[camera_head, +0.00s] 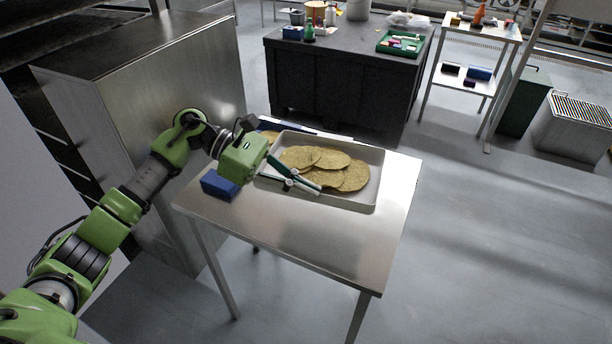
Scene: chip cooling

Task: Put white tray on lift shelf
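A white tray (366,197) with several round yellow chips (325,166) lies on a small steel table (330,245). My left gripper (313,182) reaches in from the left, at the tray's left end. Its two fingers look spread apart over the near left part of the tray and hide some of its rim. I cannot see anything clamped between them. My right gripper is not in view. I cannot make out which thing is the lift shelf.
A blue box (220,185) sits at the table's left edge, under my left wrist. A large metal cabinet (190,75) stands close behind on the left. A dark workbench (345,80) and a white two-tier shelf (470,80) stand farther back.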

